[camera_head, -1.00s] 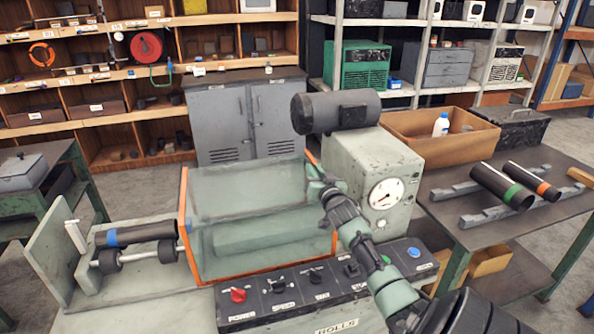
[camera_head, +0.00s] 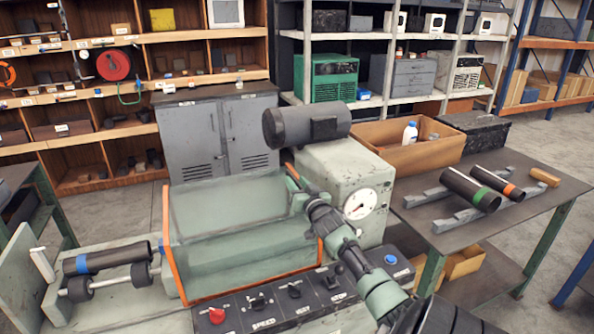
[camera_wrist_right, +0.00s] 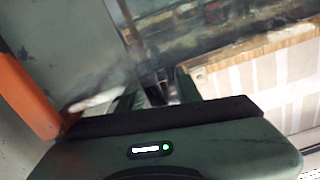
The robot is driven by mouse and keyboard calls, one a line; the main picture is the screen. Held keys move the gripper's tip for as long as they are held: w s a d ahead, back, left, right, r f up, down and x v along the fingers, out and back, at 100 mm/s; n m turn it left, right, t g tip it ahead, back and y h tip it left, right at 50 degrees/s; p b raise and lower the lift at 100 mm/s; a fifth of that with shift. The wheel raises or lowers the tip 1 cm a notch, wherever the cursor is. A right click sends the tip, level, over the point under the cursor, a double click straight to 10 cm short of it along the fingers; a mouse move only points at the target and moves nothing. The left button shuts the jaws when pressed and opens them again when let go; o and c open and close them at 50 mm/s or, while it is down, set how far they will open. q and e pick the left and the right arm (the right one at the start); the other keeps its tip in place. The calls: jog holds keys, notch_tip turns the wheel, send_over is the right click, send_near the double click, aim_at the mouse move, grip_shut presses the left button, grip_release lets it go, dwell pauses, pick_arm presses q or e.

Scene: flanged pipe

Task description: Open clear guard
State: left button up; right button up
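The clear guard (camera_head: 240,235) is a greenish see-through box with orange end edges. It sits down over the right part of the roller bed, beside the gauge housing (camera_head: 335,170). My right gripper (camera_head: 300,196) is at the guard's upper right end, close to its top edge; contact cannot be made out. In the right wrist view its fingers (camera_wrist_right: 158,88) are dark and partly hidden by the gripper body, and an orange edge (camera_wrist_right: 25,95) of the guard shows at left. Whether the fingers hold anything is unclear. My left gripper is not in view.
A control panel (camera_head: 300,292) with knobs lies in front of the guard, under my right arm. A dark pipe with a blue band (camera_head: 110,257) rests on rollers at left. The right table (camera_head: 530,205) holds two more pipes and a cardboard box (camera_head: 410,150). A motor (camera_head: 305,125) tops the housing.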

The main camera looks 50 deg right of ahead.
jog(key=b+v, duration=0.1)
jog(key=v, duration=0.5)
jog(key=shift+s+a+f, duration=0.1)
jog(key=shift+s, duration=0.1)
jog(key=shift+s+a, duration=0.35)
jog(key=shift+s, duration=0.25)
